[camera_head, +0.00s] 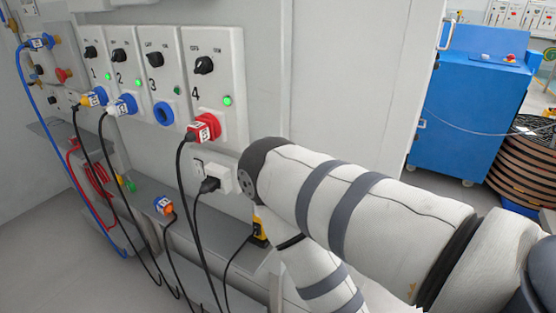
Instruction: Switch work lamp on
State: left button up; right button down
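A row of numbered switch panels is on the wall at the left. Each has a black rotary knob: panel 1 (90,52), panel 2 (119,56), panel 3 (155,60) and panel 4 (204,65). The indicators on 1, 2 and 4 (227,101) glow bright green; the one on 3 (178,90) is darker. The socket under 3 (163,113) is blue and empty. A red plug (203,128) sits in the socket under 4. I cannot identify a work lamp. My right arm crosses from the right and bends downward; neither gripper is in view.
An orange plug (163,205) lies on the grey ledge. Several black cables hang below. A white outlet holds a black plug (208,185). A blue cabinet (468,100) stands at the right.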

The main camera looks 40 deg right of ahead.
aim_at(256, 231)
jog(key=z, duration=1.15)
